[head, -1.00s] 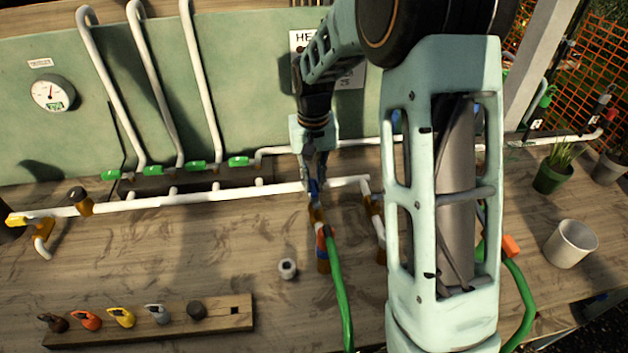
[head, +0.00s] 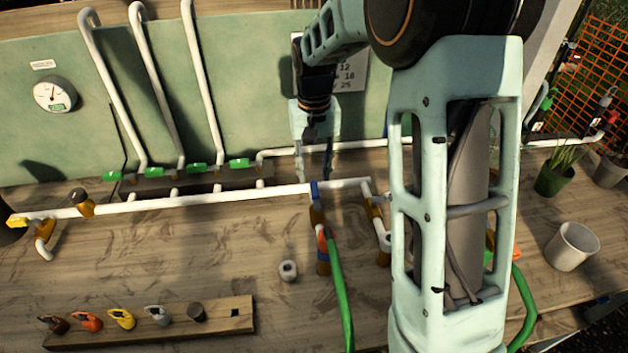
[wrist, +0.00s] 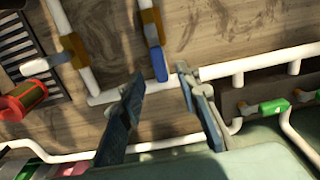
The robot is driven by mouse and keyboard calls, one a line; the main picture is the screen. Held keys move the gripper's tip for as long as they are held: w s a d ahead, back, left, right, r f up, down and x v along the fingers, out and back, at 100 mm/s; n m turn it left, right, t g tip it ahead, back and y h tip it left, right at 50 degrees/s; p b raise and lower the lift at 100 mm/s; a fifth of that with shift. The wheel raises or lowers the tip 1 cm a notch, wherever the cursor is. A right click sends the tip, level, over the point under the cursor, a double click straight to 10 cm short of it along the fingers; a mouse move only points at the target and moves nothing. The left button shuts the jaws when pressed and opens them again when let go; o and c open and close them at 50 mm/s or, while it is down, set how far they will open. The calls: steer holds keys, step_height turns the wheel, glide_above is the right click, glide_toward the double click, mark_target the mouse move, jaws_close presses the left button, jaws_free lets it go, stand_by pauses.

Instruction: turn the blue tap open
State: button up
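The blue tap (head: 315,190) sits at the top of a short brass-and-white branch where it meets the long white pipe. In the wrist view its blue handle (wrist: 159,65) lies in line with the branch. My gripper (head: 315,177) is open and empty, its two dark fingers pointing down just behind and above the blue tap. In the wrist view my gripper (wrist: 160,76) has its fingers apart, with the blue handle showing just beyond the gap between the tips. I see no contact with the handle.
A green hose (head: 341,290) runs from the branch's lower end. Several green-handled taps (head: 196,167) line the pipes at the back. A wooden block (head: 225,320) holds coloured handles at the front left. A white cup (head: 572,246) stands right. A small white fitting (head: 288,270) lies on the bench.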

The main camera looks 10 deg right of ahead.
mark_target(314, 187)
step_height(314, 187, up, 8)
stand_by(0.5)
